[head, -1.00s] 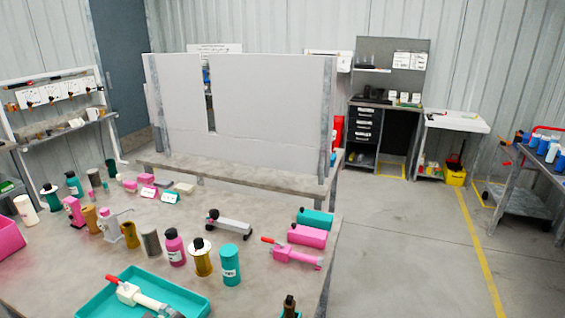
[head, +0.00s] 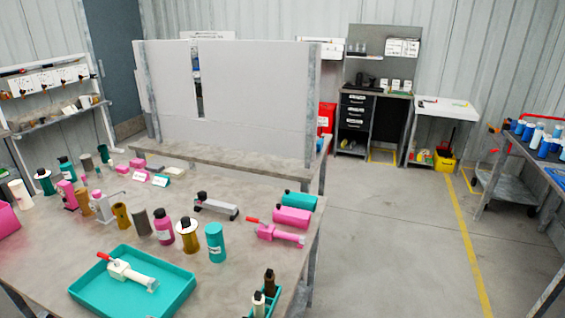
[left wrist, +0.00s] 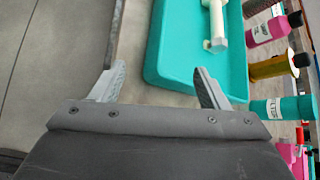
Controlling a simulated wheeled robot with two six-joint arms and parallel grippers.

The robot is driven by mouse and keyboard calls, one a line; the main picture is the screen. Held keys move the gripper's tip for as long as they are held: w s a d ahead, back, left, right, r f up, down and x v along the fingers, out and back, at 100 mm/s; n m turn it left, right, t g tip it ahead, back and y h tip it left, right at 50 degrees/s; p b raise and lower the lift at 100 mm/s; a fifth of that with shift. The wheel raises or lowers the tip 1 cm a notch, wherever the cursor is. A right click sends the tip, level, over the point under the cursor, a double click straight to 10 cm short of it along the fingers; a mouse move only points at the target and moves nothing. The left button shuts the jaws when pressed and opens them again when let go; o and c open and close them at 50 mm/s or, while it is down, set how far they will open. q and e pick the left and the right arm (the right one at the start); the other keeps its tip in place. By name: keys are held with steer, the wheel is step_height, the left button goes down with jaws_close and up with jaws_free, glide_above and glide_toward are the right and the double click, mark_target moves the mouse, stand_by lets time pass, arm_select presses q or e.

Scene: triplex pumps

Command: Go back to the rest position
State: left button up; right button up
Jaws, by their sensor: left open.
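My left gripper (left wrist: 158,88) shows in the left wrist view with its two fingers spread apart and nothing between them. It is over the table's edge, beside the teal tray (left wrist: 180,84). Neither gripper shows in the head view. In the head view the teal tray (head: 176,300) lies at the table's front, with a white pump part with a red tip (head: 128,272) in it.
The table (head: 95,245) holds several bottles and cylinders, including a teal cylinder (head: 215,243) and a pink pump (head: 276,233). A bin with dark-topped bottles (head: 263,300) is at its front right corner. A grey partition (head: 255,95) stands behind. Open floor (head: 400,240) lies to the right.

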arm_select(q)
steer(key=s+d+r+n+g+h, duration=0.2)
steer(key=s+n+h, duration=0.1)
steer(key=s+n, duration=0.85)
steer(key=s+d+r+n+g+h, duration=0.15)
steer(key=s+n+h, duration=0.25)
steer(key=s+n, duration=0.75)
steer(key=s+f+m+g+b, duration=0.1)
steer(key=s+f+m+b, duration=0.15)
steer(key=f, duration=2.25)
steer(key=s+f+g, duration=0.1)
steer(key=s+f, duration=1.4)
steer(key=f, duration=0.3)
steer(key=shift+s+d+m, duration=0.25)
steer(key=shift+s+m, duration=0.1)
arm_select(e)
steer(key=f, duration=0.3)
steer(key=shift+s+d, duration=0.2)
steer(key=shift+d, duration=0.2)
